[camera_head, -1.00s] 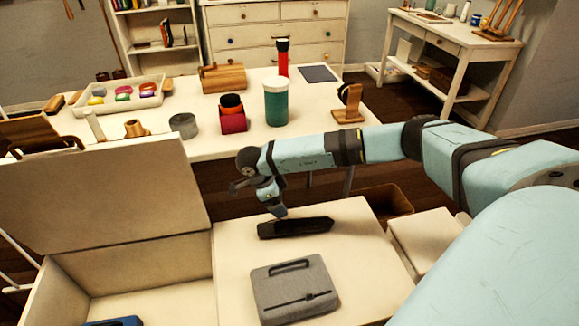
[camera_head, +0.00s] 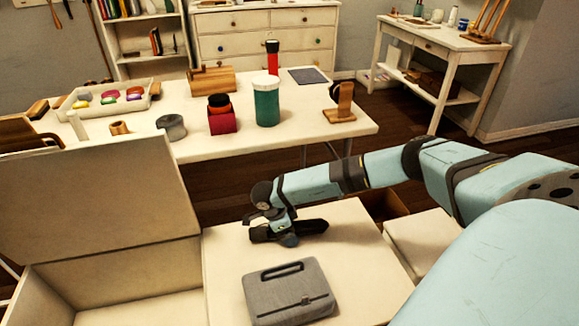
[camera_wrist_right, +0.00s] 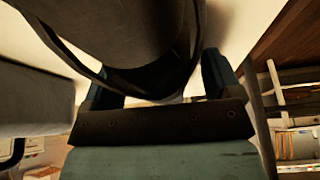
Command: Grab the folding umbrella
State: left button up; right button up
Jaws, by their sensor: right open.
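The folding umbrella (camera_head: 312,227) is a dark, long bundle lying on the white surface beyond the grey case. My right gripper (camera_head: 287,236) is down at the umbrella's left part and hides some of it. In the right wrist view a large dark rounded shape, which looks like the umbrella (camera_wrist_right: 125,30), fills the top, with the teal fingers of the right gripper (camera_wrist_right: 156,85) apart on either side of it. The right gripper is open. My left gripper is not in view.
A grey case (camera_head: 287,292) with a handle lies just in front of the umbrella. An open white chest with a raised lid (camera_head: 95,195) is to the left. Behind stands a white table (camera_head: 330,123) with a green jar (camera_head: 266,105) and other items.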

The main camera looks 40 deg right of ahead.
jog(key=c, duration=1.2)
jog(key=shift+r, duration=0.1)
